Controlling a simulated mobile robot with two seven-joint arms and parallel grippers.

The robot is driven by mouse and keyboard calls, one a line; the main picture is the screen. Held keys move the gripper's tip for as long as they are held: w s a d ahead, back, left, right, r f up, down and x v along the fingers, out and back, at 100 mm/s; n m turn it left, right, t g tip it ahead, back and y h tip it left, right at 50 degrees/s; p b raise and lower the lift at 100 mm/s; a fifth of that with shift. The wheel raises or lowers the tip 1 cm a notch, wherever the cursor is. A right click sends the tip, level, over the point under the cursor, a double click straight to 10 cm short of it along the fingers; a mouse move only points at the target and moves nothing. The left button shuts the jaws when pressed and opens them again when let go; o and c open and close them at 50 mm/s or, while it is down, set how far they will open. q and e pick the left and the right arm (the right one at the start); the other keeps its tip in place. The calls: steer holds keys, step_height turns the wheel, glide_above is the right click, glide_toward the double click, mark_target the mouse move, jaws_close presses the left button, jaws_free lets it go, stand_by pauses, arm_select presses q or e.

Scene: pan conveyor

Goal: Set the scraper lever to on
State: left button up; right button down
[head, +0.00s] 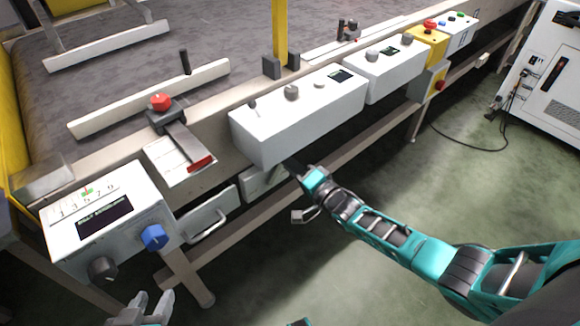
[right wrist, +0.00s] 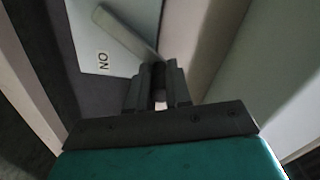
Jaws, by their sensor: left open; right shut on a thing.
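The scraper lever (right wrist: 125,32) is a flat grey bar in front of a white plate (right wrist: 88,45) in the right wrist view. A label on the plate, seen turned, reads "ON" (right wrist: 104,62). My right gripper (right wrist: 158,82) is shut on the lever's dark end grip. In the head view my right gripper (head: 292,165) reaches under the front edge of a white control box, by a pale plate (head: 262,188); the lever is hidden there. The lever slants away from the label. My left gripper (head: 146,308) is open and empty at the bottom left of the head view.
The white control box (head: 300,110) overhangs my right gripper. A drawer with a handle (head: 210,220), a red-knobbed slide (head: 165,110) and a panel with blue and black knobs (head: 110,215) are to the left. The floor in front (head: 300,270) is clear.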

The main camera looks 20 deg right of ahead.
steer(key=shift+w, duration=0.1)
stand_by(0.3)
steer(key=c, duration=1.1)
jaws_free()
steer(key=shift+o, duration=0.2)
steer(key=shift+s+d, duration=0.2)
steer(key=shift+s, duration=0.3)
steer(key=p+v, duration=0.3)
steer(key=v, duration=0.9)
